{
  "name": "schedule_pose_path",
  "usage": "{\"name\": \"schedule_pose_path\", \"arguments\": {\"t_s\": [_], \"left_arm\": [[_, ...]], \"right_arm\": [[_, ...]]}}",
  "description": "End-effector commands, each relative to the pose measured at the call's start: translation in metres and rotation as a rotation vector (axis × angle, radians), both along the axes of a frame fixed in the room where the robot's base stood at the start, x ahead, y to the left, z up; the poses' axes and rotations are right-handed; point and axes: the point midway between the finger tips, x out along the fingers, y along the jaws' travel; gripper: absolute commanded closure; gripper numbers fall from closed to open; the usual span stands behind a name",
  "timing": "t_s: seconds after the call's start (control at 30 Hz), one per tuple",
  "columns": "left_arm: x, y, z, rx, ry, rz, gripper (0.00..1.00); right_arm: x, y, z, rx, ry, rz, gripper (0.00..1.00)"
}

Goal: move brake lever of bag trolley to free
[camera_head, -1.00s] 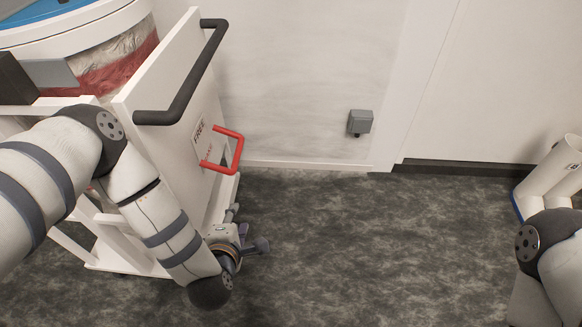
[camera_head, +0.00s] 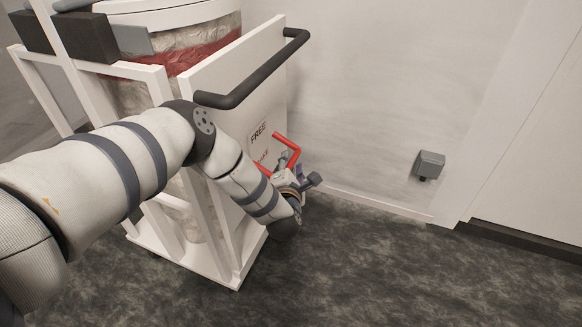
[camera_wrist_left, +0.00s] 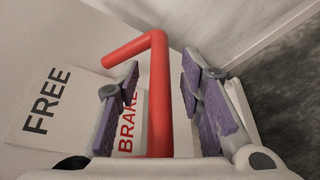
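The bag trolley (camera_head: 180,225) is a white frame with a black push handle (camera_head: 255,75) on top, at the left of the head view. Its red brake lever (camera_head: 288,143) sticks out from the white end panel beside a label reading FREE and BRAKE (camera_head: 259,134). In the left wrist view the red lever (camera_wrist_left: 160,95) runs between the two purple-padded fingers of my left gripper (camera_wrist_left: 164,105). The fingers stand apart, with visible gaps to the bar on both sides. In the head view my left gripper (camera_head: 297,177) is at the lever and partly covers it.
A clear bag with a red band (camera_head: 205,50) sits in the trolley. A grey box (camera_head: 429,164) is mounted on the white wall to the right. The dark floor (camera_head: 390,270) right of the trolley is clear.

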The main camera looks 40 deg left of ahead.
Motion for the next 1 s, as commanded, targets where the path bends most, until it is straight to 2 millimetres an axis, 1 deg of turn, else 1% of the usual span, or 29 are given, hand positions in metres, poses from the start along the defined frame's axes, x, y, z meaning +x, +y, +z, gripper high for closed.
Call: {"name": "schedule_pose_path", "arguments": {"t_s": [0.23, 0.27, 0.3, 0.37, 0.4, 0.77, 1.0], "left_arm": [[0.001, 0.001, 0.000, 0.000, -0.001, -0.001, 0.65], [0.001, 0.001, 0.000, 0.001, 0.000, -0.001, 0.72], [0.001, 0.001, 0.000, 0.001, 0.000, -0.001, 0.81], [0.001, 0.001, 0.000, 0.001, 0.000, -0.001, 0.95], [0.001, 0.000, 0.000, 0.001, 0.000, -0.001, 1.00], [0.001, 0.000, 0.003, -0.018, -0.005, -0.001, 1.00], [0.002, -0.003, 0.014, -0.131, -0.033, 0.001, 1.00]], "right_arm": [[0.000, 0.000, 0.000, 0.000, 0.000, 0.000, 1.00], [0.000, 0.000, 0.000, -0.001, 0.000, -0.001, 1.00], [0.000, 0.000, 0.000, -0.001, 0.000, -0.001, 1.00], [0.000, 0.000, 0.000, -0.001, 0.000, -0.001, 1.00], [0.000, 0.000, 0.000, -0.001, 0.000, -0.001, 1.00], [0.001, 0.000, 0.002, -0.001, -0.002, -0.001, 1.00], [0.004, 0.000, 0.009, -0.001, -0.012, -0.001, 1.00]]}}
